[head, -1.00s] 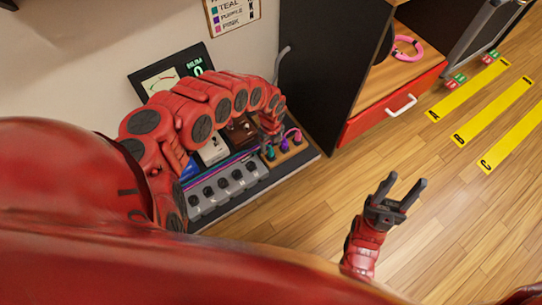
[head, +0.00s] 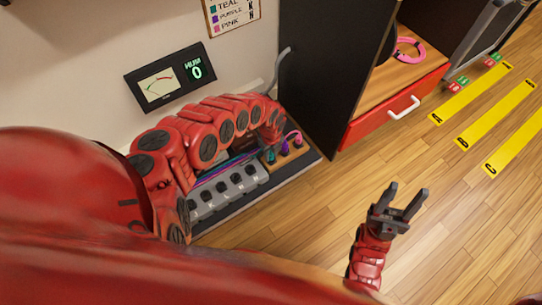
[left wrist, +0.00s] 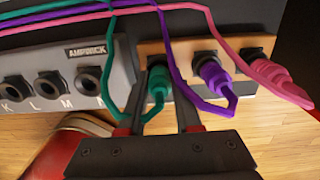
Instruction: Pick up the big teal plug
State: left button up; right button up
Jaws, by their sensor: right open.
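The big teal plug (left wrist: 157,85) sits upright in a socket of the wooden board (left wrist: 150,47) in the left wrist view. A teal cable runs from it. It also shows small in the head view (head: 270,156). In the head view my left arm hides most of that gripper. My right gripper (head: 405,205) is open and empty above the wooden floor.
A grey socket strip (left wrist: 60,75) lies to the left. Teal, purple and pink cables cross above. A black cabinet side (head: 322,75) rises behind.

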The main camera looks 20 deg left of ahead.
pick_arm(q)
grip_shut()
